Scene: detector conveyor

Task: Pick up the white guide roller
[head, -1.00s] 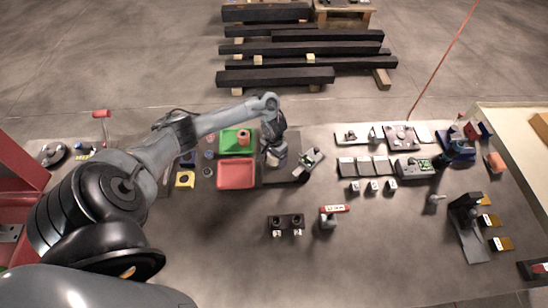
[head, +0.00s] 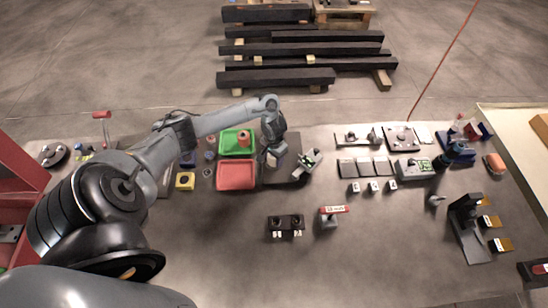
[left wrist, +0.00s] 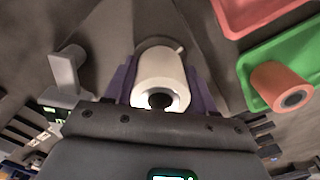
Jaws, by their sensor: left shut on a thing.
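The white guide roller (left wrist: 160,72) is a short white cylinder with a dark bore, seen nearly end-on in the middle of the left wrist view. My left gripper (left wrist: 160,88) is shut on it, with a purple finger against each side. In the head view my left gripper (head: 275,158) is over the dark plate right of the trays; the roller is small and partly hidden there. I cannot tell whether the roller still touches the surface. My right gripper is not in view.
A red tray (head: 236,176) and a green tray (head: 229,146) holding an orange roller (left wrist: 281,87) lie left of the gripper.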

